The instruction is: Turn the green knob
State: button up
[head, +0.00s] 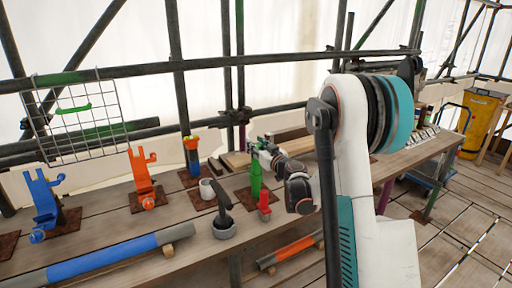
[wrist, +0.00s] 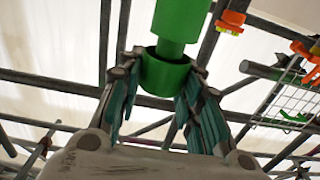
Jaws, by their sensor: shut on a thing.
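The green knob (wrist: 166,74) is a short, wide cylinder in the wrist view. In the head view, an upright green fixture (head: 256,180) stands on the bench, just left of my wrist. My gripper (head: 257,149) is at its top in that view, small and partly hidden behind the fixture and my arm.
A grey-blue pipe (head: 120,250) lies in front. A wire grid (head: 75,118) hangs behind.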

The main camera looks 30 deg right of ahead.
jog(key=m+h, duration=0.1)
jog(key=h, duration=0.1)
jog(key=m+h, duration=0.2)
jog(key=h, duration=0.1)
jog(key=shift+m+g+h, duration=0.3)
jog(key=shift+m+g+h, duration=0.4)
jog(key=shift+m+h, duration=0.3)
jog(key=shift+h, duration=0.4)
jog(key=m+g+h, duration=0.2)
jog(key=h, duration=0.1)
jog(key=shift+w+a+m+h, duration=0.1)
jog(key=shift+a+m+h, duration=0.05)
jog(key=shift+m+h, duration=0.25)
jog(key=m+g+h, duration=0.3)
jog(key=g+h, duration=0.1)
jog(key=shift+m, duration=0.3)
jog(key=m+g+h, duration=0.1)
jog(key=m+g, duration=0.2)
jog(key=g, duration=0.1)
jog(key=m+g+h+p, duration=0.1)
jog(key=m+g+h, duration=0.1)
jog(key=g, duration=0.3)
jog(key=shift+m, duration=0.7)
jog(key=m+g, duration=0.2)
jog(key=g, duration=0.2)
jog(key=m+g+p, duration=0.1)
jog(key=m+g, duration=0.1)
jog(key=g, duration=0.1)
jog(key=shift+m+g+y, duration=0.3)
jog(key=shift+m+g, duration=0.1)
